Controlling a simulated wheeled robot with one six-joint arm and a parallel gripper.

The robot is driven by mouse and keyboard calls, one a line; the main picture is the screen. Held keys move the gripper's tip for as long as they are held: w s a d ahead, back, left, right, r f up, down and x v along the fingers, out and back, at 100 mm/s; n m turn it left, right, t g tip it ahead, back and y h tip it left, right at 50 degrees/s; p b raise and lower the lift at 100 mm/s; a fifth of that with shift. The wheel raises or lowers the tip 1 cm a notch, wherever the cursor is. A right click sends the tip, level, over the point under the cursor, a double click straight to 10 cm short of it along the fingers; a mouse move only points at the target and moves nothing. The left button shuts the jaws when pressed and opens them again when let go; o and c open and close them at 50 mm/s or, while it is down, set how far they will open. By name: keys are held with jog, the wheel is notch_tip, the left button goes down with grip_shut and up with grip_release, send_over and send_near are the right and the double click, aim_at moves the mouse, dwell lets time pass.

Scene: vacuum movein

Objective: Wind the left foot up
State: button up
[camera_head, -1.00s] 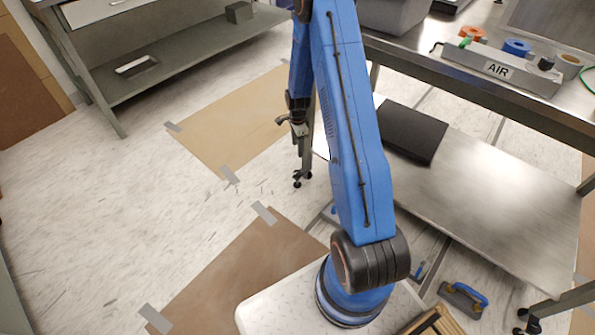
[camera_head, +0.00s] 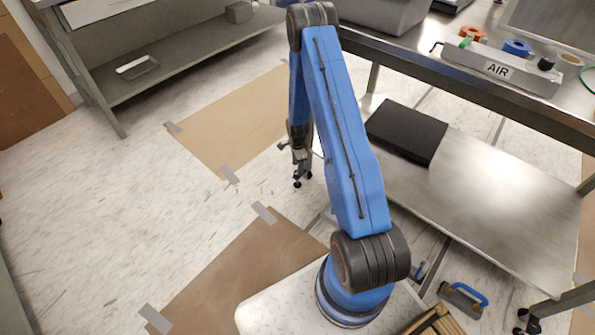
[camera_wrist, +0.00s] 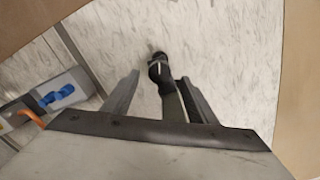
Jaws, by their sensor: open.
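The left foot (camera_head: 298,181) is a black levelling foot at the bottom of the steel bench's near left leg, standing on the floor. In the wrist view, the foot (camera_wrist: 158,70) shows at the end of the grey leg, between and beyond my two fingers. My gripper (camera_head: 299,147) is low beside this leg, just above the foot. In the wrist view my gripper (camera_wrist: 158,84) is open, with one finger on each side of the leg. I cannot tell whether either finger touches it. The gripper's fingertips are hard to make out in the head view.
The steel bench (camera_head: 520,215) has a low shelf with a black slab (camera_head: 407,133) on it. An AIR manifold (camera_head: 500,68) sits on its top. Taped cardboard sheets (camera_head: 225,135) lie on the floor. A grey shelf unit (camera_head: 180,55) stands at the back left.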

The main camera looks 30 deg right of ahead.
jog(key=shift+f, duration=1.6)
jog(key=shift+c, duration=0.4)
jog(key=c, duration=1)
jog(key=n, duration=1.4)
